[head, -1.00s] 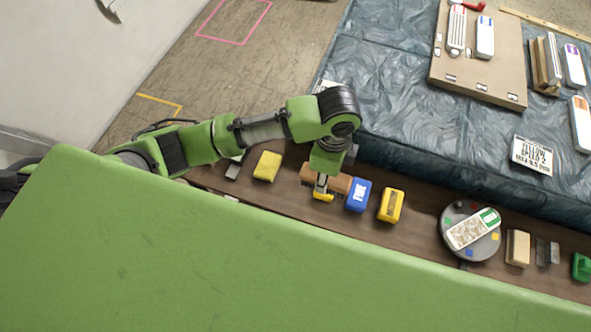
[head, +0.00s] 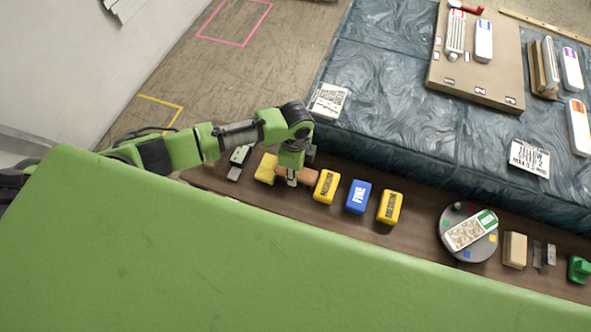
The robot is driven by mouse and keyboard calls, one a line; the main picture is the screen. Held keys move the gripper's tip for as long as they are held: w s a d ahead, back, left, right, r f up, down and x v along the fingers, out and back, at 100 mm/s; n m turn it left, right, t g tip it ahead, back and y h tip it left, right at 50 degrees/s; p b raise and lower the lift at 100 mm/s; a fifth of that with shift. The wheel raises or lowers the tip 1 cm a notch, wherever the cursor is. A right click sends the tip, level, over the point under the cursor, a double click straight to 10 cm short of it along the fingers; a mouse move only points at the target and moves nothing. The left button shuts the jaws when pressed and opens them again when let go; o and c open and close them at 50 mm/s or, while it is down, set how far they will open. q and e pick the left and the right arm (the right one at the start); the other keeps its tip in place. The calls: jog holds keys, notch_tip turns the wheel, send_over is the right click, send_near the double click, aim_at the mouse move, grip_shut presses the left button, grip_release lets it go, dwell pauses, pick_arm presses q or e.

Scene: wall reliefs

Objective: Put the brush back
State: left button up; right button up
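A brown wooden brush (head: 309,177) is above the dark brown shelf strip (head: 420,222), between a plain yellow block (head: 266,168) and a labelled yellow block (head: 326,186). My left gripper (head: 292,181) points down over the brush and appears shut on it; brown ends show on both sides of the fingers. The bristles and the gap under the brush are hidden. I cannot tell whether the brush touches the shelf. My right gripper is not in view.
A blue block (head: 358,197) and another yellow block (head: 389,207) stand to the right. Farther right are a grey turntable (head: 455,250) bearing a white-and-green tool, a beige block (head: 515,250) and a green piece (head: 579,269). The blue textured panel (head: 400,110) borders the shelf.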

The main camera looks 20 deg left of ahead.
pick_arm(q)
jog(key=o, duration=1.1)
jog(key=shift+f, duration=0.1)
jog(key=shift+o, duration=0.2)
notch_tip(320, 180, up, 12)
jog(key=shift+r, duration=0.2)
jog(key=shift+s+d+f, duration=0.1)
jog(key=shift+d, duration=0.05)
